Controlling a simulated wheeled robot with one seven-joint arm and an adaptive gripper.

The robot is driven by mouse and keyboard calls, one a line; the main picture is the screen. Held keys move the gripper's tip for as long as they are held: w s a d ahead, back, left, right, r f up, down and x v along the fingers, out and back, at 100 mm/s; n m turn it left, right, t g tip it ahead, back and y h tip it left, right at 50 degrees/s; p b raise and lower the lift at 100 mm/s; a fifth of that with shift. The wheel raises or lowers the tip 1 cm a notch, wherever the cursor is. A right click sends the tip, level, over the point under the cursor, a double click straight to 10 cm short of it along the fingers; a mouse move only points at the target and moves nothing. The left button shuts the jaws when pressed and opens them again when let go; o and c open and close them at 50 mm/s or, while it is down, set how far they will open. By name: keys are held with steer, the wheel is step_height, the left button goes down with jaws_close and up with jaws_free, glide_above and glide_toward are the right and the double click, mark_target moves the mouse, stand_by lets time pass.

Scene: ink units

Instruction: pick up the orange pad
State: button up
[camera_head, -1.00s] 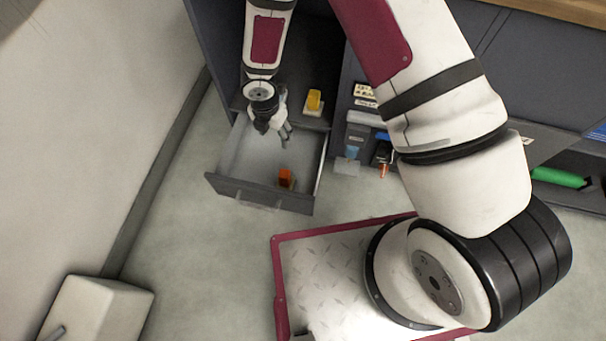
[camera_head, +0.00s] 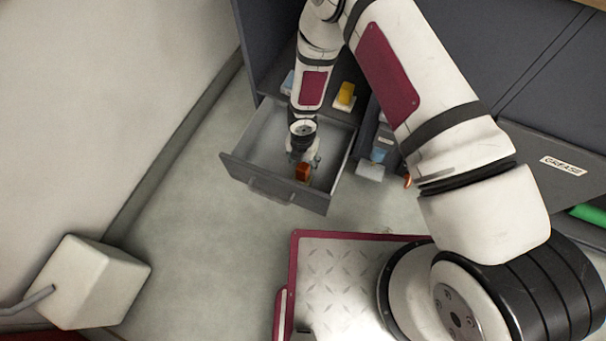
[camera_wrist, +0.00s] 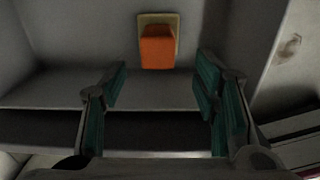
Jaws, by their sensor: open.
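The orange pad (camera_head: 303,172) lies in the open drawer (camera_head: 278,188), near its front wall. In the wrist view the orange pad (camera_wrist: 157,50) is a block on a tan backing, ahead of my gripper and roughly midway between the fingers. My gripper (camera_head: 303,160) is over the drawer, close to the pad in the head view. In the wrist view my gripper (camera_wrist: 160,85) has its two teal-lined fingers spread wide with nothing between them. I see no contact with the pad.
A yellow block on a pale base (camera_head: 345,95) stands on the cabinet shelf behind the drawer. A blue-and-grey item (camera_head: 379,150) is right of the drawer. A white box (camera_head: 92,282) stands at lower left. The grey floor left of the drawer is clear.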

mark_target(303, 166)
steer(key=f+b, duration=0.2)
steer(key=f, duration=0.3)
steer(key=shift+w+f+b, duration=0.15)
steer(key=shift+w+b, duration=0.25)
jaws_close()
step_height(303, 166, up, 10)
steer(key=p, duration=0.4)
steer(key=shift+p, duration=0.3)
